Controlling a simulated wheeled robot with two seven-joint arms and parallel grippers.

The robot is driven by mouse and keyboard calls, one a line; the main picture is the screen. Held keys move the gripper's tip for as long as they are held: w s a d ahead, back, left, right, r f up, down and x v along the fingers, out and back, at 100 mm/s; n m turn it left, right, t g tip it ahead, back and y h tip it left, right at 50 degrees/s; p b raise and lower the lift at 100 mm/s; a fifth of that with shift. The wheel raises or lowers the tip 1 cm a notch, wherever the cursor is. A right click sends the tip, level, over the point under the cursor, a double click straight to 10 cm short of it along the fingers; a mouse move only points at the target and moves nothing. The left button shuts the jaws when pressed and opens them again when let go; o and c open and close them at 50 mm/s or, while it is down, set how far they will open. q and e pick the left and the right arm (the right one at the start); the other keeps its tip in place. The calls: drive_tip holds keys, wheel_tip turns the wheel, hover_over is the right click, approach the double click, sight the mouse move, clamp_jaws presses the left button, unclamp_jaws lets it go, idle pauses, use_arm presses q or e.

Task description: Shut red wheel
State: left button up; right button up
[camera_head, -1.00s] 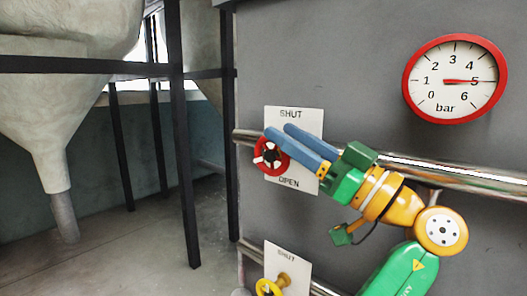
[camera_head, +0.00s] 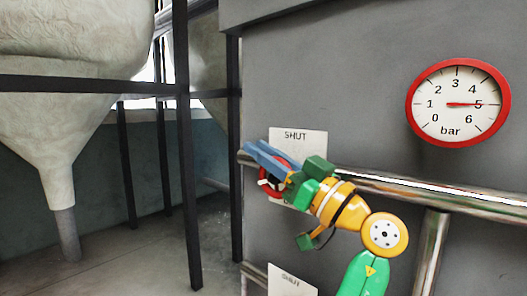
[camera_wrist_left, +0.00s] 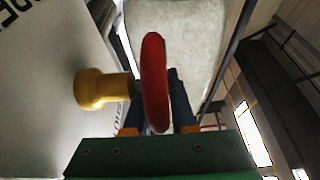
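The red wheel (camera_head: 270,191) is on the grey wall panel in front of a white sign (camera_head: 300,143) reading SHUT at its top. The sign's lower part is hidden by my arm. My left gripper (camera_head: 256,150) has two blue fingers over the wheel, covering part of it. In the left wrist view the red wheel (camera_wrist_left: 154,80) shows edge-on, with a yellow stem (camera_wrist_left: 100,89) on its left. The blue fingers stand apart on either side of the rim; I cannot tell whether they touch it. My right gripper is not in view.
A metal pipe (camera_head: 440,189) runs along the panel behind my arm. A red-rimmed gauge (camera_head: 459,103) above reads about 5 bar. A second sign (camera_head: 291,281) is low on the panel. Dark posts (camera_head: 187,150) and a pale hopper (camera_head: 60,130) stand left.

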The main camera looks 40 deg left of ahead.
use_arm(q)
clamp_jaws()
